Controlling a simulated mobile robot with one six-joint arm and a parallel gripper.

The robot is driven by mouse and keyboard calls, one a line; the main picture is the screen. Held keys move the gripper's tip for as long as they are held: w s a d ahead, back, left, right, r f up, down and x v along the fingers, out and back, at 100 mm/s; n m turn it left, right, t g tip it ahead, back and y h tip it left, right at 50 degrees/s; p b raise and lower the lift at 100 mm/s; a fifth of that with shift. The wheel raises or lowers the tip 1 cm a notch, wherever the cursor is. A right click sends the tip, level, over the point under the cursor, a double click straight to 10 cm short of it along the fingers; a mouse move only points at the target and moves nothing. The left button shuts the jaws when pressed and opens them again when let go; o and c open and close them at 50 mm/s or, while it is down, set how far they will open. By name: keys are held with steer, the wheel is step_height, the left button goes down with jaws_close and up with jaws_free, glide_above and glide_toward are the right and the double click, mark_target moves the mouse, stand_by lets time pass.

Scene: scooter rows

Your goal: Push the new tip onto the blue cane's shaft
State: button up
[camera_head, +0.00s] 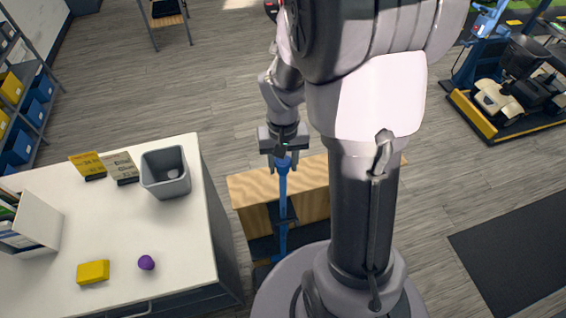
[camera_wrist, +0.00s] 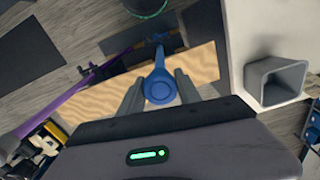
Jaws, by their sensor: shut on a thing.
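The blue cane (camera_head: 283,192) stands roughly upright in front of the wooden bench in the head view. My gripper (camera_head: 283,163) is shut on the cane's rounded blue upper end. In the wrist view my gripper (camera_wrist: 160,92) has a finger on either side of this blue end (camera_wrist: 159,86), and the shaft runs away below it. The shaft passes a dark part of the bench, and its low end shows as blue near the floor. I cannot make out whether a tip is on that end. A small purple knob (camera_head: 146,262) lies on the white table; I cannot tell if it is a tip.
A wood-topped bench (camera_head: 250,187) stands behind the cane, partly hidden by my arm. The white table (camera_head: 115,215) at left holds a grey bin (camera_head: 165,178), a yellow block (camera_head: 93,272) and signs. A purple rod (camera_wrist: 62,105) crosses the wrist view.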

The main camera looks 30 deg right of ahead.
steer(key=shift+f, duration=0.2)
stand_by(0.3)
steer(key=shift+f+b, duration=0.45)
steer(key=shift+b, duration=0.15)
steer(key=shift+f, duration=0.1)
steer(key=shift+f+b, duration=0.4)
steer(key=shift+b, duration=0.1)
steer(key=shift+f+b, duration=0.4)
stand_by(0.4)
steer(key=o, duration=1.4)
steer(key=shift+o, duration=0.3)
steer(key=o, duration=0.7)
